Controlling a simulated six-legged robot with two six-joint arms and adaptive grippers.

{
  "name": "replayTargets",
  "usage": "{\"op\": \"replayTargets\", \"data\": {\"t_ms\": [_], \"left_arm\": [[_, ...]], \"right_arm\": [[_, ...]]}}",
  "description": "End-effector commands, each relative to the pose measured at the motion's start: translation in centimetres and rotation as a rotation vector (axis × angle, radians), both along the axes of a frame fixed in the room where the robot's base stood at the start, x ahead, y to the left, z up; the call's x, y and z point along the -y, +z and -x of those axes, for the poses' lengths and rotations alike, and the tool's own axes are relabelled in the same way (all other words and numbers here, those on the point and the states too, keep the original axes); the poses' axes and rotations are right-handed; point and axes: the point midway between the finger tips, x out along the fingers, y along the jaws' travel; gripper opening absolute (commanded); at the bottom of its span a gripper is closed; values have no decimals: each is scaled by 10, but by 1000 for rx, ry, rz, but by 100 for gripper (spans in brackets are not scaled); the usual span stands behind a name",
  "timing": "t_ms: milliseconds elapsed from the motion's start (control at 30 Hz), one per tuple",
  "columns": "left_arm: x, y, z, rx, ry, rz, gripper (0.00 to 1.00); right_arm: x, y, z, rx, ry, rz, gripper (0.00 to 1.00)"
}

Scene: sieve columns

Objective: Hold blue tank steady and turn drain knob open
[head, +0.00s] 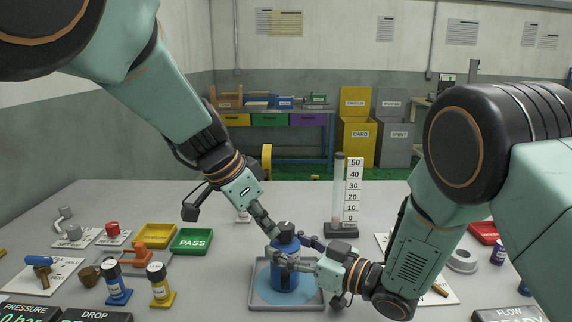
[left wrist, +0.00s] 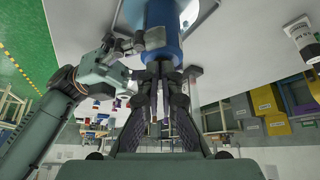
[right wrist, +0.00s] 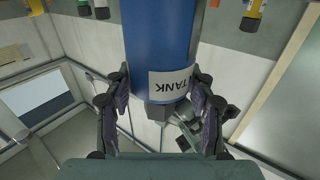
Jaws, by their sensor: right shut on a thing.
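The blue tank (head: 284,276) stands upright in a shallow grey tray (head: 258,300), with its dark drain knob (head: 287,228) on top. My right gripper (head: 290,262) is shut around the tank's upper body. The right wrist view shows the blue wall (right wrist: 160,40) and white TANK label between its fingers, with the dark knob (right wrist: 158,111) beyond them. My left gripper (head: 270,232) reaches down from the upper left, close beside the knob. In the left wrist view its fingers (left wrist: 160,85) are apart, pointing at the tank top (left wrist: 165,58). Contact with the knob is unclear.
Left of the tray stand a blue bottle (head: 116,287) and a yellow bottle (head: 159,287), with a green PASS tray (head: 190,241) and a yellow tray (head: 153,235) behind. A scaled column (head: 340,200) stands behind the tank. Bare table lies between PASS and the tank.

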Motion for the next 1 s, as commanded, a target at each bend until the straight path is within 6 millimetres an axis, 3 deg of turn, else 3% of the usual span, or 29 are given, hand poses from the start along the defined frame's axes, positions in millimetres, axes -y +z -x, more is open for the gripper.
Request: {"op": "replayTargets", "data": {"t_ms": [633,1000], "left_arm": [[1,54,1,8,-6,-13,0],[0,60,2,3,-6,-12,0]], "right_arm": [[2,-1,-1,-5,-6,-2,5],[2,-1,-1,-5,-7,-2,5]]}}
